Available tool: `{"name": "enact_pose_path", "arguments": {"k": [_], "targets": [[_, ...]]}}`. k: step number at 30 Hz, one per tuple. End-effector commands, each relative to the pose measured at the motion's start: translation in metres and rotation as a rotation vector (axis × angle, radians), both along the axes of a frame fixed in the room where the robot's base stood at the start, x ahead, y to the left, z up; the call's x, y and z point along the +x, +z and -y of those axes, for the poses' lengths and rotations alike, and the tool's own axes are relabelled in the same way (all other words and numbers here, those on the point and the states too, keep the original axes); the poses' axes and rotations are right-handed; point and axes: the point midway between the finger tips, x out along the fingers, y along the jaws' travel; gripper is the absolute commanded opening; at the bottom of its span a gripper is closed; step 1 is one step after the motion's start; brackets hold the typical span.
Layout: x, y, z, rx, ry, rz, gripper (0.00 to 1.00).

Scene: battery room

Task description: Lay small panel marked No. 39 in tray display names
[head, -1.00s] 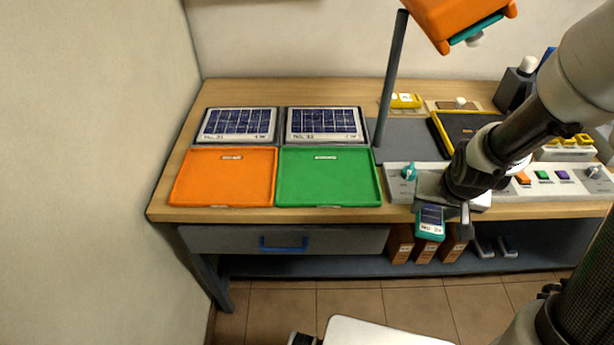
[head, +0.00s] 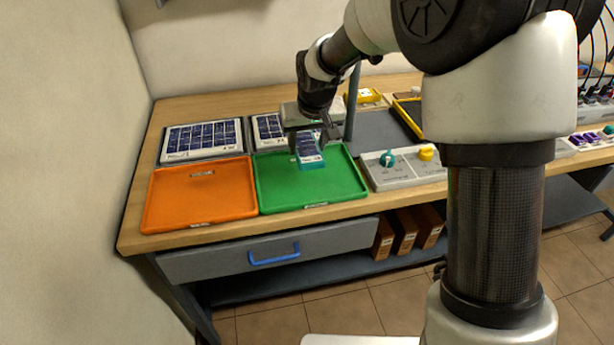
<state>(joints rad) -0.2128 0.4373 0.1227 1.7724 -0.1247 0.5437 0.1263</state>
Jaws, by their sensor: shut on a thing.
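My gripper (head: 308,146) is shut on the small panel (head: 310,158), a blue solar panel with a teal frame and a white label strip. The label is too small to read for sure. The panel is tilted, over the back middle part of the green tray (head: 280,197). I cannot tell whether it touches the tray floor. The orange tray (head: 165,205) lies to the left and is empty. Both trays have small labels that I cannot read.
Two larger solar panels (head: 203,138) (head: 268,130) lie in grey holders behind the trays; my gripper partly covers the right one. A lamp pole (head: 353,105) stands close right of the gripper. A control box with knobs (head: 385,172) sits right of the green tray.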

Motion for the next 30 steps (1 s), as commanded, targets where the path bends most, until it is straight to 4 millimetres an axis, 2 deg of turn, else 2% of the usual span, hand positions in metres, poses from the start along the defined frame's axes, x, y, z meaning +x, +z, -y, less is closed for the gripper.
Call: {"name": "enact_pose_path", "arguments": {"k": [1,3,11,17,29,30], "targets": [[-0.001,-0.014,0.0,-0.001,0.0,-0.005,0.19],[-0.001,-0.026,0.001,-0.001,-0.001,-0.004,0.19],[-0.001,-0.05,0.001,0.0,-0.001,-0.002,0.19],[-0.001,-0.077,0.001,-0.001,0.0,-0.002,0.19],[0.0,-0.084,0.001,0.001,-0.001,0.001,0.19],[-0.001,-0.083,0.001,0.0,-0.001,0.0,0.55]]}}
